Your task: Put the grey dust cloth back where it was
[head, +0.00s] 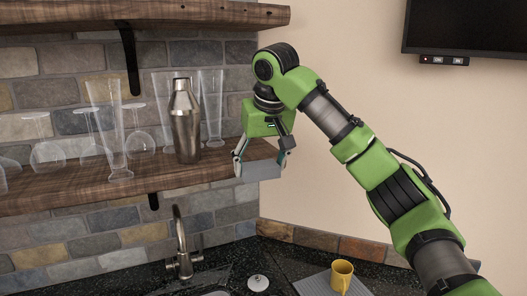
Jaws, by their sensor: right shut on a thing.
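The grey dust cloth (262,171) is at the right end of the lower wooden shelf (90,190), beside its corner. My right gripper (260,164) points down over it, with one finger on each side, and is shut on the cloth. Whether the cloth rests on the shelf or is held just at its edge, I cannot tell. My left gripper is out of view.
A metal shaker (184,125) and several clear glasses (108,125) stand on the shelf left of the gripper. An upper shelf (150,15) hangs above. Below are a tap (180,245), a white lidded item (258,283) and a yellow mug (342,275) on a grey mat (312,286).

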